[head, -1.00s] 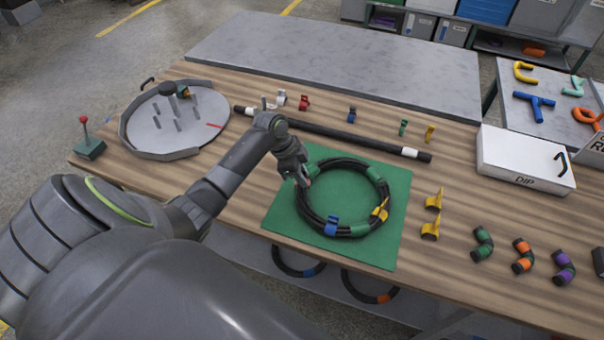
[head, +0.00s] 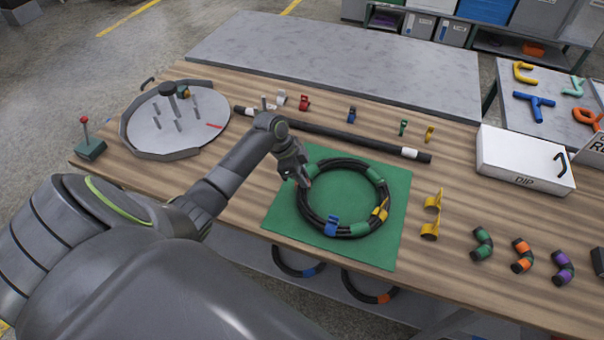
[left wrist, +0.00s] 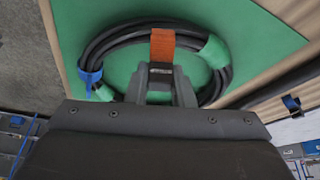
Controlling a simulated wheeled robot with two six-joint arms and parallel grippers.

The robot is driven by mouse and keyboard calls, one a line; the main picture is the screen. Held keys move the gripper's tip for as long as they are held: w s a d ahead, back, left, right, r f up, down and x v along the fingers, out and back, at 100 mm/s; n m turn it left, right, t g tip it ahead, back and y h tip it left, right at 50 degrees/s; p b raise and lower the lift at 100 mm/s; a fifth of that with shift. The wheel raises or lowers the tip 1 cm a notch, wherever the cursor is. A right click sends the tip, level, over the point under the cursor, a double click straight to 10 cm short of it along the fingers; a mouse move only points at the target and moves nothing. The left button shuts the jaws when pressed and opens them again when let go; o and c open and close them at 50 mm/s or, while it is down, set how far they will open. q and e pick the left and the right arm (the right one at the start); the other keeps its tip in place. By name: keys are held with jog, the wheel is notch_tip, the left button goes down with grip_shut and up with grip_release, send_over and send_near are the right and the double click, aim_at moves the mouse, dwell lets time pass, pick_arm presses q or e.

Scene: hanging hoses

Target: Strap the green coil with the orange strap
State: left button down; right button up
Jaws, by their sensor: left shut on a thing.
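The coil (head: 302,208) is black hose with green bands, lying on a green mat (head: 283,222). A blue strap (head: 332,226) sits at its near side and a yellow strap (head: 380,209) at its right. My left gripper (head: 303,176) is at the coil's left side. In the left wrist view, the gripper (left wrist: 160,76) is shut on the orange strap (left wrist: 162,45), which lies across the hose of the coil (left wrist: 113,42). Whether the strap closes around the hose cannot be told. In the head view my gripper hides the orange strap. My right gripper is not in view.
A round grey tray with pegs (head: 172,128) stands at the left. A black rod (head: 330,133) and several small clips lie behind the mat. A white box (head: 525,160), yellow clips (head: 432,215) and short hose pieces (head: 483,243) are at the right.

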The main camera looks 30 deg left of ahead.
pick_arm(q)
jog(key=shift+f, duration=0.15)
jog(key=shift+f+b, duration=0.7)
jog(key=shift+f, duration=0.25)
jog(key=shift+f+b, duration=0.3)
jog(key=shift+f, duration=0.15)
